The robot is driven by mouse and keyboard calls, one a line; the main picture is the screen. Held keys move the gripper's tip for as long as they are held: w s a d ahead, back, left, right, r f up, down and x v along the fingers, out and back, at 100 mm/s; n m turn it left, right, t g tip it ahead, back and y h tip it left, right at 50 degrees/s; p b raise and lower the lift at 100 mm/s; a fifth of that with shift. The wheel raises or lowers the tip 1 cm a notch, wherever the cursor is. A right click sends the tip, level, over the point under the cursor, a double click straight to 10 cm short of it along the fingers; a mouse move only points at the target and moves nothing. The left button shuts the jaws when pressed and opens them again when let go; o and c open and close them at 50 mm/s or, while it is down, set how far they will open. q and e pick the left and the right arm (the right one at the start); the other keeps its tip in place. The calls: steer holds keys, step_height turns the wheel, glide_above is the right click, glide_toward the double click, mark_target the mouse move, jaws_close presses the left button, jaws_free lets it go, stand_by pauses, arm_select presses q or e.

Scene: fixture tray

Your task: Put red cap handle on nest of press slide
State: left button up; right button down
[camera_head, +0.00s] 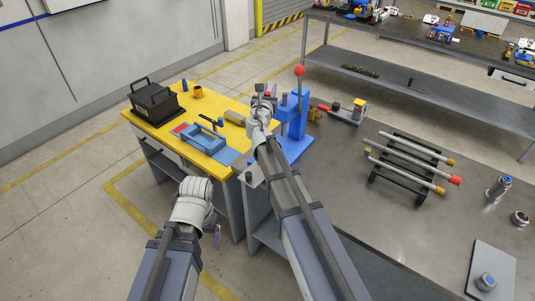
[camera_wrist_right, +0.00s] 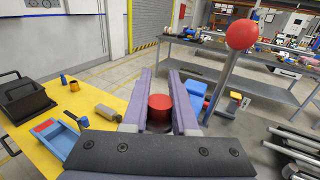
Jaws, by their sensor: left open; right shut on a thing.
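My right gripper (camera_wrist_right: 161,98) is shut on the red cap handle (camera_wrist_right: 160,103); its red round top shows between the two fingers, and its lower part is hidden. In the head view, the right gripper (camera_head: 266,90) is beside the blue press (camera_head: 296,138), at its left. The press has a lever with a red ball knob, which also stands at the right in the right wrist view. The nest of the press slide cannot be made out behind my arm. My left gripper (camera_head: 215,228) is open and empty, low in front of the yellow table.
The yellow table (camera_head: 180,133) holds a black toolbox (camera_head: 153,102), a blue fixture (camera_head: 205,146) and small parts. On the grey table (camera_head: 395,230), a black rack (camera_head: 400,190) carries several rods. The floor at left is clear.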

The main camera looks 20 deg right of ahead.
step_height(320, 180, down, 27)
steer(key=b, duration=2.6)
steer(key=shift+f, duration=0.1)
steer(key=c, duration=0.7)
jaws_free()
steer(key=shift+s+r, duration=0.15)
steer(key=shift+r, duration=0.05)
steer(key=v, duration=1.2)
